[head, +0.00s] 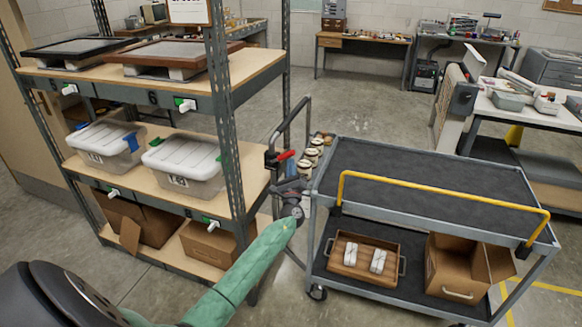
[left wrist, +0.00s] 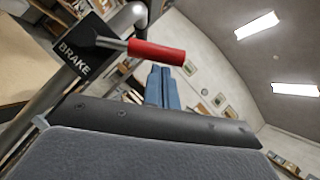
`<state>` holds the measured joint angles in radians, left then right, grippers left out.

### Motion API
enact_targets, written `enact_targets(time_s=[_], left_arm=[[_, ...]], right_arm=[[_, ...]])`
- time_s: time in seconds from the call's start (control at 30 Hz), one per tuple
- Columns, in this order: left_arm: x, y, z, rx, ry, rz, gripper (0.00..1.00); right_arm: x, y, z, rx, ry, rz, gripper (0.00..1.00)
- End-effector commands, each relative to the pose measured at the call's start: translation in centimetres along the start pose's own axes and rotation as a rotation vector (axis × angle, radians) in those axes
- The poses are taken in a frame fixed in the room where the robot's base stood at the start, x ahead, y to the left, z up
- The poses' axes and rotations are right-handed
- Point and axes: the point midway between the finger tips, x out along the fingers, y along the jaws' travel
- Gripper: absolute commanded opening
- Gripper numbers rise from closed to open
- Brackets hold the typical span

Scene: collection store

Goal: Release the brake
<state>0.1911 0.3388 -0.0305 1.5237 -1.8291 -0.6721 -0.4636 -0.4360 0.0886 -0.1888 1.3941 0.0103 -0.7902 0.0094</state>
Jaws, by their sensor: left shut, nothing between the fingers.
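The brake lever has a red grip (head: 286,155) and sits beside the grey push handle (head: 306,115) at the left end of the cart (head: 420,178). In the left wrist view, the red grip (left wrist: 157,53) sticks out to the right from a black plate marked BRAKE (left wrist: 78,55). My left gripper (head: 289,181) is just below the lever in the head view. Its blue fingers (left wrist: 162,72) are shut and empty, with the tips close to the red grip, which covers part of them. I cannot tell whether they touch. My right gripper is not in view.
A storage rack (head: 228,130) with lidded bins stands close on the left. The cart has a yellow rail (head: 440,190); its lower deck holds a wooden tray (head: 345,268) and a cardboard box (head: 452,272). Open floor (head: 350,95) lies behind the cart.

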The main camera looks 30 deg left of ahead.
Motion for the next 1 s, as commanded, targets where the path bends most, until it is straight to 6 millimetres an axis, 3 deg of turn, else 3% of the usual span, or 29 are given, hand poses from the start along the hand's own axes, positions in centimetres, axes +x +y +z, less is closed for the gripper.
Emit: enact_targets(time_s=[0.53, 1.0], left_arm=[[0.3, -0.2, 0.5, -0.053, -0.001, 0.035, 0.0], [1.4, -0.8, 2.1, -0.214, -0.002, 0.14, 0.0]], right_arm=[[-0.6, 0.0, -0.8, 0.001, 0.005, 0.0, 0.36], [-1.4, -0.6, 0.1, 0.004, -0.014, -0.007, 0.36]])
